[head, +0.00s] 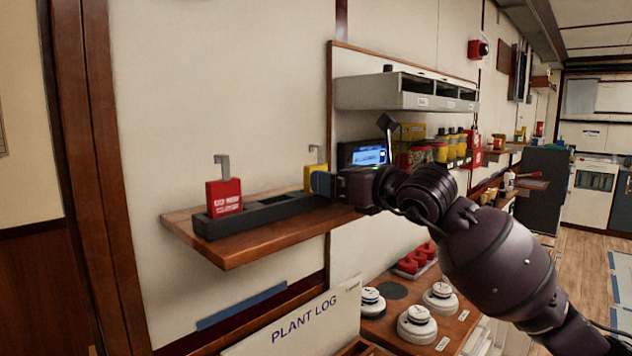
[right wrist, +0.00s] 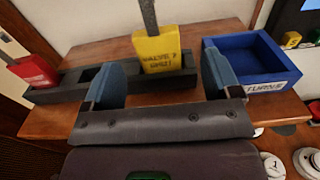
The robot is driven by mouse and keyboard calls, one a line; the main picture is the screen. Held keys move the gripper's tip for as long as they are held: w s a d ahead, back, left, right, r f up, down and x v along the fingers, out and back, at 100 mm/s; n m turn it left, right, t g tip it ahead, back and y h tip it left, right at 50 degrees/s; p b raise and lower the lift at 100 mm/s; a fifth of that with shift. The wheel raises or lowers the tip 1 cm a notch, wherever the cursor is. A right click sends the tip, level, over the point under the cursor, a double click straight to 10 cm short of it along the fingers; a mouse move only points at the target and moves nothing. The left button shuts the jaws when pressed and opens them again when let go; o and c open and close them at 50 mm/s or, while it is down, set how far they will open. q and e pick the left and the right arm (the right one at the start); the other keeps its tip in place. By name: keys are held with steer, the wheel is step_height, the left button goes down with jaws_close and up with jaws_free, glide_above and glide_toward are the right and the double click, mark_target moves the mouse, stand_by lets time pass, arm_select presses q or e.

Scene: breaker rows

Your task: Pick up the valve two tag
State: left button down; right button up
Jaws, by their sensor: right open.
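A yellow tag (head: 314,178) with a grey hook on top stands upright in a dark slotted rack (head: 265,212) on the wooden wall shelf. In the right wrist view the yellow tag (right wrist: 158,50) reads "VALVE" and "SHUT"; its number is hard to read. My right gripper (head: 322,184) is at the shelf, partly covering the yellow tag in the head view. In the wrist view its blue fingers (right wrist: 163,78) are apart, one to each side of the tag and nearer the camera, with a gap on both sides. My left gripper is not in view.
A red tag (head: 223,196) stands in the rack's left end, with empty slots between the two tags. A blue tray (right wrist: 245,65) labelled "RETURNS" sits right of the rack. A grey shelf unit (head: 400,92) hangs above, and white round knobs (head: 417,325) are below.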

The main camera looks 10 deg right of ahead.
steer(key=x, duration=0.5)
steer(key=shift+w+a+f, duration=0.1)
steer(key=shift+w+a, duration=0.05)
steer(key=shift+a, duration=0.2)
steer(key=c, duration=1)
